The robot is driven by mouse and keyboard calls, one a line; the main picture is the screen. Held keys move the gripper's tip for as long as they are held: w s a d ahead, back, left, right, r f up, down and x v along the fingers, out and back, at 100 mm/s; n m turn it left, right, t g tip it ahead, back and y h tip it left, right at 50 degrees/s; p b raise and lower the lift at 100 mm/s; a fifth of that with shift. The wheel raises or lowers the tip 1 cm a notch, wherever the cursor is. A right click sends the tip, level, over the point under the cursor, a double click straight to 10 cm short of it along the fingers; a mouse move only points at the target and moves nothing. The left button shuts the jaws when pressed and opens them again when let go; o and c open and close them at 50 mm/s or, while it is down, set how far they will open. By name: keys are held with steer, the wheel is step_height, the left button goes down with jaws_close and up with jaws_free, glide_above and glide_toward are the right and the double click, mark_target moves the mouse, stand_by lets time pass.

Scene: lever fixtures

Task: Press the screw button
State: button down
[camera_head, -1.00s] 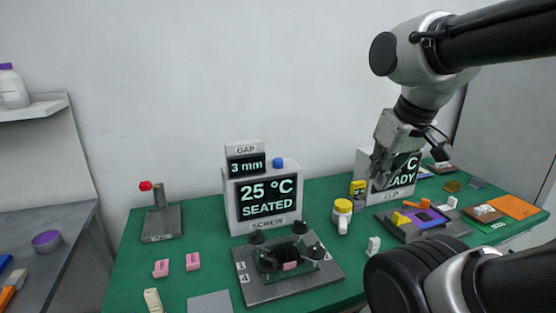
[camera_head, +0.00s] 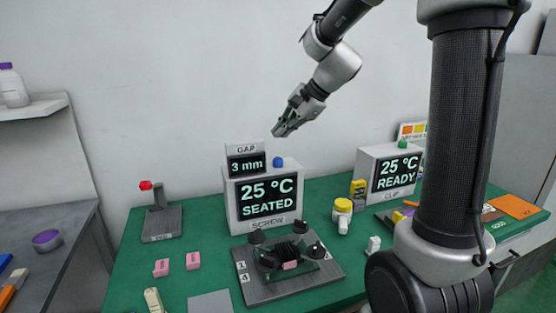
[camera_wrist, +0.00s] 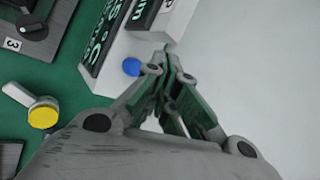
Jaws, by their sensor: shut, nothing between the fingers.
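The screw button is a blue dome (camera_head: 278,162) on top of the white SCREW box (camera_head: 232,212), right of the small GAP display. The box screen reads 25 °C SEATED. My gripper (camera_head: 278,132) hangs in the air above the blue button in the head view, its fingers pointing down and left. In the wrist view the blue button (camera_wrist: 131,67) shows just left of the fingertips (camera_wrist: 165,62). The fingers are shut with nothing between them. They appear apart from the button.
The GAP display (camera_head: 246,163) reads 3 mm and stands on the box beside the button. The CLIP box (camera_head: 365,172) with a green button stands right. A fixture plate with black knobs (camera_head: 255,290) lies in front. A red-tipped lever (camera_head: 160,222) stands left.

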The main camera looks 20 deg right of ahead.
mark_target(276, 160)
steer(key=w+r+m, duration=0.1)
steer(key=m, duration=0.1)
steer(key=w+a+r+m+t, duration=0.1)
steer(key=r+m, duration=0.1)
steer(key=shift+w+a+m+y, duration=0.15)
steer(key=shift+w+m+y, duration=0.15)
steer(key=shift+w, duration=0.05)
steer(key=shift+f, duration=4.4)
steer(key=shift+f, duration=0.15)
steer(key=shift+f, duration=0.25)
steer(key=shift+f, duration=0.55)
steer(key=shift+r, duration=1)
